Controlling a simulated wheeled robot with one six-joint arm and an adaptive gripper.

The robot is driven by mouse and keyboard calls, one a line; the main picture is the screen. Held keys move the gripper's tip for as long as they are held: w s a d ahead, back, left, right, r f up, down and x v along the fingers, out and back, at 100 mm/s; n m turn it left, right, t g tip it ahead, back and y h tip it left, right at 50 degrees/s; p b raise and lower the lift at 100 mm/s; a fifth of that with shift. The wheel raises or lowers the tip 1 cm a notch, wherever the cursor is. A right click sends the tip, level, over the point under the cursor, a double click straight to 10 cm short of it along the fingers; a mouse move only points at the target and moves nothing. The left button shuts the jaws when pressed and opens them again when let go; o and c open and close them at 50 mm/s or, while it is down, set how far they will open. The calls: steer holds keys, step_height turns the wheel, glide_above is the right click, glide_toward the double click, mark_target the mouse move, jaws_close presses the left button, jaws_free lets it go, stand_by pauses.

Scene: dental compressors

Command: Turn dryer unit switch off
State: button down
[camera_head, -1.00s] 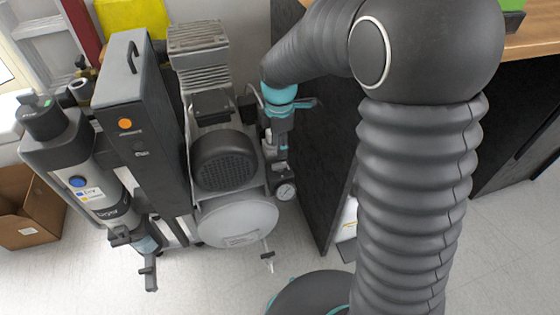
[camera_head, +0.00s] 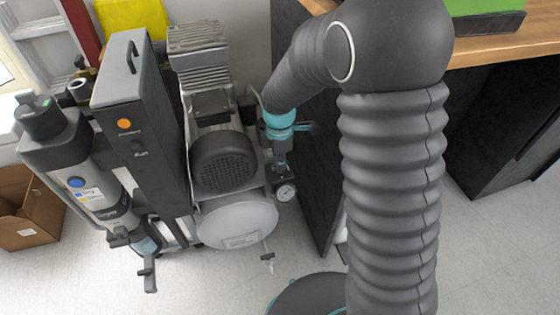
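The dryer unit (camera_head: 143,95) is the tall dark grey box with a handle on top, left of centre. Its front has a round orange button or lamp (camera_head: 124,124) and below it a small dark knob-like switch (camera_head: 138,148). The switch's exact position is too small to read. My gripper (camera_head: 282,168) hangs below the teal wrist ring, to the right of the compressor motor and well to the right of the dryer unit. It is apart from the switch. Its fingers are small and partly lost against the dark background and the fittings, so their opening is unclear.
The compressor (camera_head: 222,162) with its motor and round tank stands between my gripper and the dryer unit. A pressure gauge (camera_head: 286,192) is just below my gripper. A grey filter cylinder (camera_head: 85,180) stands left of the dryer. A wooden counter (camera_head: 500,50) is at right.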

stand_by(0.4)
steer(key=m, duration=0.4)
steer(key=shift+m, duration=0.3)
steer(key=m, duration=0.4)
steer(key=shift+m, duration=0.3)
steer(key=m, duration=0.4)
steer(key=shift+m, duration=0.3)
steer(key=shift+w+m, duration=0.1)
steer(key=shift+m, duration=2)
steer(key=c, duration=1.2)
jaws_free()
steer(key=shift+o, duration=0.2)
step_height(320, 180, up, 12)
